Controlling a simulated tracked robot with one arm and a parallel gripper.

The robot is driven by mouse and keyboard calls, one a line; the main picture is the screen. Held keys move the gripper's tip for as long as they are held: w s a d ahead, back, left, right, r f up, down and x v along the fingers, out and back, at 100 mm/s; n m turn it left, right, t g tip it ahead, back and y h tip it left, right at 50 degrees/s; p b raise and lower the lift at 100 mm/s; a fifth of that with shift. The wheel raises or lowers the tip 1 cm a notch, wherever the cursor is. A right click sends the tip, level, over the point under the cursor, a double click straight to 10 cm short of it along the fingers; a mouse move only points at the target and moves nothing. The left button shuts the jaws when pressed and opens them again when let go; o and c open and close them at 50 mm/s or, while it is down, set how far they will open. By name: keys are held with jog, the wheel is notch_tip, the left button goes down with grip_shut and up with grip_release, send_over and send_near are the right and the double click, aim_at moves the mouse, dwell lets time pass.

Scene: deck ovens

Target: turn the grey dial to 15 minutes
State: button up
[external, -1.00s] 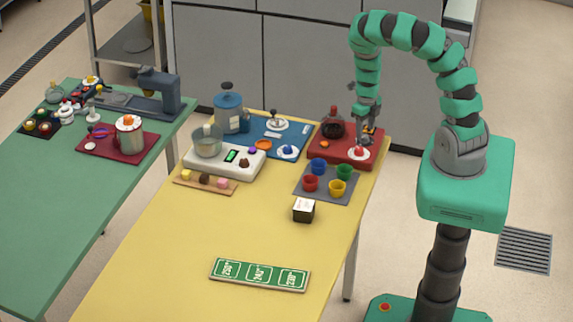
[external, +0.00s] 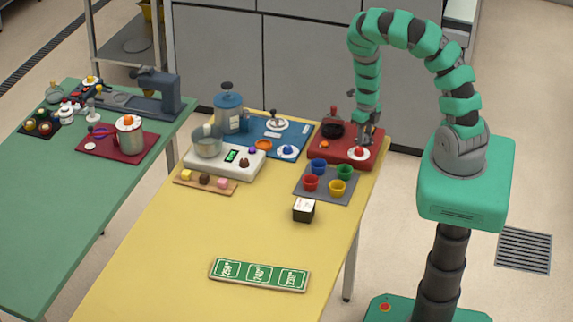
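The grey dial (external: 277,121) appears to be the grey knob on a white disc at the back of the blue board, on the yellow table. Its markings are too small to read. My gripper (external: 367,142) is well to the right of it, pointing down just above the red knob (external: 359,152) on a white disc at the front of the red unit. I cannot tell whether my gripper touches the red knob, or whether its fingers are open or shut.
A blue knob (external: 288,151) sits at the front of the blue board (external: 258,134). A blue-lidded jar (external: 229,115), a white scale (external: 241,170) with a pot and the red unit (external: 346,164) stand nearby. Colored cups (external: 318,166) rest on a grey mat. The table's front is mostly clear.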

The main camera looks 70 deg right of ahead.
jog(key=shift+r+p, duration=0.1)
jog(key=shift+p, duration=0.25)
jog(key=m+p, duration=0.4)
jog(key=shift+r+m+p, duration=0.1)
jog(key=shift+m+p, duration=0.2)
jog(key=shift+m, duration=0.1)
jog(key=m+p, duration=0.1)
jog(key=m, duration=0.1)
jog(key=shift+m, duration=0.4)
jog(key=m, duration=0.3)
jog(key=shift+m+p, duration=0.3)
jog(key=shift+p, duration=0.1)
jog(key=m, duration=0.5)
jog(key=shift+m, duration=2.5)
